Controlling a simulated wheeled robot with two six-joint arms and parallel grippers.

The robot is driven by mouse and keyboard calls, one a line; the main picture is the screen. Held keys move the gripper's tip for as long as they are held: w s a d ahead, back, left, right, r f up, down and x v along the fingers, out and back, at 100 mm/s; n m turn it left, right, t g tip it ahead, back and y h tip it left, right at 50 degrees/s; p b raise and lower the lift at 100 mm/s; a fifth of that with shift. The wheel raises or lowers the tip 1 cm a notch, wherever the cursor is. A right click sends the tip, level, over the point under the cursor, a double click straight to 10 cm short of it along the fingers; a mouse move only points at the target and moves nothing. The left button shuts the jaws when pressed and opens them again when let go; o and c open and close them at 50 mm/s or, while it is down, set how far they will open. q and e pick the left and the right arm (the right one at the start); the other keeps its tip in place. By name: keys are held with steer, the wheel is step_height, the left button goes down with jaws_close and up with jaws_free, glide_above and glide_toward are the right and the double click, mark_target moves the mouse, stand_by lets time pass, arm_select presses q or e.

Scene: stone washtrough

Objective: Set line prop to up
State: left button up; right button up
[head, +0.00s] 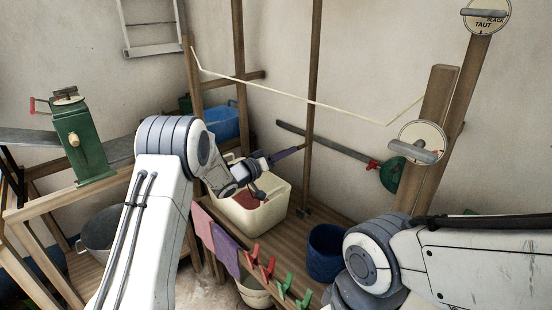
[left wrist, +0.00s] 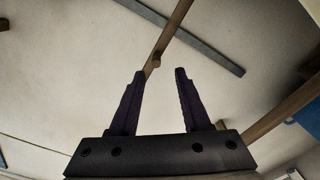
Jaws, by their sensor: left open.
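A slim brown pole (head: 314,85) stands upright behind the pale line (head: 270,88) and looks like the line prop; no label confirms this. The line sags from the left post to the right post. My left gripper (head: 300,148) reaches right above a cream tub, its dark fingers close to the pole in the picture. In the left wrist view my left gripper (left wrist: 158,75) is open and empty. A wooden pole with a small peg (left wrist: 157,60) shows beyond and between its fingertips; whether they touch is unclear. My right gripper is out of view.
A grey bar (head: 330,148) with a red grip and green disc lies along the wall. Round dials (head: 422,142) with grey levers sit at the right posts. The cream tub (head: 278,208), a blue bucket (head: 326,252) and red and green pegs (head: 267,268) are below. A green hand-cranked machine (head: 80,140) stands left.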

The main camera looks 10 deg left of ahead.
arm_select(q)
steer(key=v, duration=0.4)
steer(key=shift+a, duration=0.15)
steer(key=s+d+r+m+g+y+p, duration=0.1)
steer(key=s+d+r+g+y+p, duration=0.1)
steer(key=s+d+r+y+p, duration=0.3)
steer(key=s+d+r+g+y+p, duration=0.1)
steer(key=s+d+r+g+y, duration=0.1)
steer(key=s+d, duration=0.3)
steer(key=s+a+m+g+y+p, duration=0.1)
steer(key=s+g, duration=0.4)
steer(key=s, duration=1.3)
steer(key=s+a+r+m+g+y+p, duration=0.1)
steer(key=s+m+g+p, duration=0.3)
steer(key=s, duration=1.5)
steer(key=shift+s+a+m+g+y+p, duration=0.25)
steer(key=shift+a+m+g+y+p, duration=0.15)
steer(key=shift+a+g+y, duration=0.15)
